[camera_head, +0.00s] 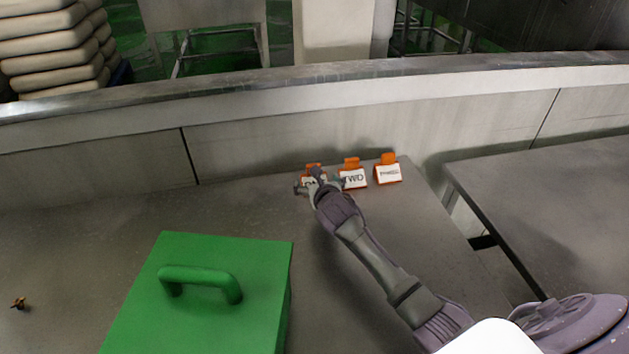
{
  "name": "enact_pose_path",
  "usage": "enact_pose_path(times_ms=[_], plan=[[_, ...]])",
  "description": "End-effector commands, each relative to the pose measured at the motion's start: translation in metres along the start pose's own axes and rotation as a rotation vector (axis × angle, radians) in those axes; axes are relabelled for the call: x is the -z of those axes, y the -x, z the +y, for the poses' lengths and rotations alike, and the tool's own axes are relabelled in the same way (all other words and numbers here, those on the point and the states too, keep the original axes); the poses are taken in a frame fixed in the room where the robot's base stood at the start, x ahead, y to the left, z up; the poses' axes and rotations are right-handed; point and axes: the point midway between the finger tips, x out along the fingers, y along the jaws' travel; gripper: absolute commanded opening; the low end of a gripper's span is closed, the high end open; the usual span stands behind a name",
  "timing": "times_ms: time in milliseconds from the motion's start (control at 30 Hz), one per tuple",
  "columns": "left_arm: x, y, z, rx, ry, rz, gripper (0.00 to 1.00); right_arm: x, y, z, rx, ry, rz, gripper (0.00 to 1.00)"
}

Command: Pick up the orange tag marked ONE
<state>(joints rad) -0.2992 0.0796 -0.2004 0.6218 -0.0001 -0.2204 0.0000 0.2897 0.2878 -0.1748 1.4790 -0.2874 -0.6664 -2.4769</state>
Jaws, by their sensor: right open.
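Three orange tags with white faces stand in a row at the back of the grey table. The leftmost tag (313,167) is mostly hidden behind my right gripper, and its lettering cannot be read. The middle tag (353,180) reads TWO and is partly covered at its left edge by the gripper. The right tag (388,174) has small lettering that looks like THREE. My right gripper (308,185) is open at the leftmost tag; I cannot tell whether it touches it. My left gripper is not in view.
A green box with a handle (225,255) stands on the table at the front left. A small brass-coloured item (18,303) lies at the far left. A low wall (290,135) runs behind the tags. Another grey table (560,210) stands right, across a gap.

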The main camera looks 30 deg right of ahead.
Motion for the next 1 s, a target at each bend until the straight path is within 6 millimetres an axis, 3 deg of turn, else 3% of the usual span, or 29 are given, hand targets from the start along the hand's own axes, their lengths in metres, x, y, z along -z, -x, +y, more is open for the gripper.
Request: enact_pose_path(times_ms=[200, 500, 800, 1000], plan=[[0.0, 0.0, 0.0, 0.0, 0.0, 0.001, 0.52, -0.001, -0.024, 0.001, 0.0, -0.001, 0.001, 1.0], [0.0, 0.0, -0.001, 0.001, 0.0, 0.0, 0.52, -0.001, -0.028, 0.001, -0.001, 0.0, 0.0, 1.0], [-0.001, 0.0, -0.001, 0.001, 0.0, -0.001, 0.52, -0.001, -0.028, 0.001, -0.001, 0.0, 0.0, 0.52], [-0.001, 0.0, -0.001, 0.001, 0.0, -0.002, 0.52, -0.001, -0.028, 0.001, -0.001, 0.0, 0.0, 0.48]])
